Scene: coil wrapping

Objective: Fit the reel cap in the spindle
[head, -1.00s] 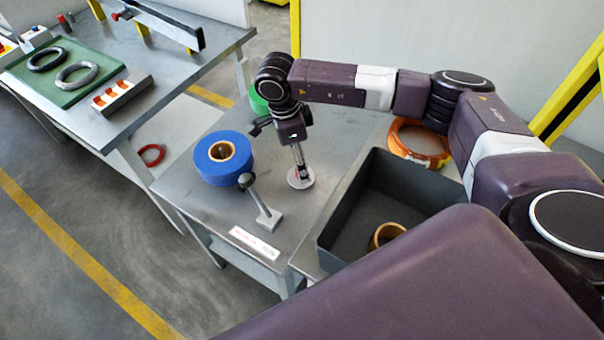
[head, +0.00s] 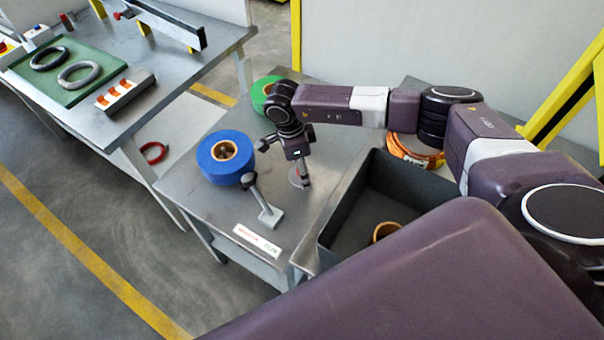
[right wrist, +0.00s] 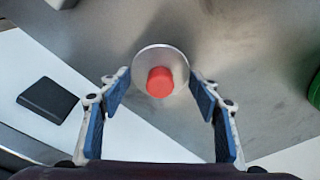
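The reel cap (right wrist: 144,62), a pale metal disc with a red knob (right wrist: 160,82), lies on the metal table. In the head view only part of the cap (head: 295,177) shows beside my right gripper (head: 303,184). In the right wrist view my right gripper (right wrist: 160,105) is open, its blue-padded fingers on either side of the knob and apart from it. A blue reel (head: 225,157) stands on the same table, left of the cap. Its core looks dark inside, and I cannot clearly make out the spindle there. My left gripper is out of view.
A green reel (head: 262,88) is behind my right arm. A dark bin (head: 345,228) holding a tan ring (head: 385,231) is to the right.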

